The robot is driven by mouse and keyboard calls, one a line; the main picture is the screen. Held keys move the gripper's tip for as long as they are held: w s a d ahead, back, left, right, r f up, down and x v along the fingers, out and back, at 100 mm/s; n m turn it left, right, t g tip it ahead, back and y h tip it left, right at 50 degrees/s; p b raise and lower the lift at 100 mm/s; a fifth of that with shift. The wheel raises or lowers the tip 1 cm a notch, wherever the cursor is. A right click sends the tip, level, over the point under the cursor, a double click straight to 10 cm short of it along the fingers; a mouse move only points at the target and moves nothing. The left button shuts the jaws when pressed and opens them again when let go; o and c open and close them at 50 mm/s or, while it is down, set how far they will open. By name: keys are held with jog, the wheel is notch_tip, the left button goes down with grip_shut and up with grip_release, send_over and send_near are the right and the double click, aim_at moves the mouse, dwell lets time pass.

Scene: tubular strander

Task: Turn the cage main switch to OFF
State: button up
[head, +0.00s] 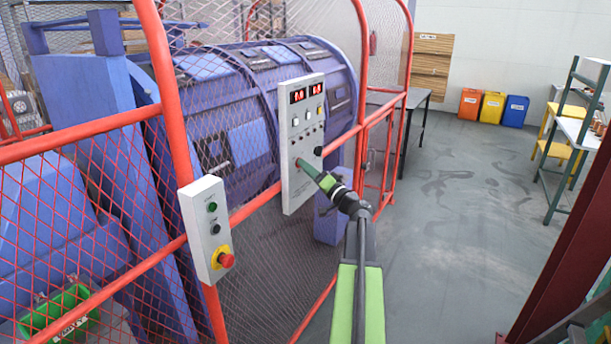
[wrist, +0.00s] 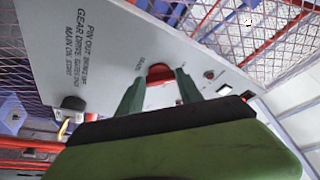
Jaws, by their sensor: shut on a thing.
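The grey control panel (head: 297,183) hangs on the red mesh cage and also shows in the wrist view (wrist: 95,70). A red switch knob (wrist: 159,75) on it, which fits the cage main switch, sits between my two green fingers. My gripper (head: 302,164) reaches the lower part of the panel from the right; in the wrist view my gripper (wrist: 158,88) is shut on the red knob. The small lettering beside the knob is too small to read, so its set position cannot be told.
A smaller box (head: 205,232) with a red emergency button (head: 226,260) is on the cage post at left. A black knob (head: 318,151) sits on the panel near my gripper. The purple strander (head: 240,110) stands behind the mesh. The grey floor (head: 440,210) at right is clear.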

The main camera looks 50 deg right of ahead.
jog(key=shift+d+n, duration=0.1)
jog(key=shift+n, duration=0.3)
jog(key=o, duration=1.4)
jog(key=b+v, duration=0.5)
jog(key=v, duration=1.2)
jog(key=shift+s+f, duration=0.15)
jog(key=shift+f, duration=0.05)
jog(key=shift+s, duration=0.1)
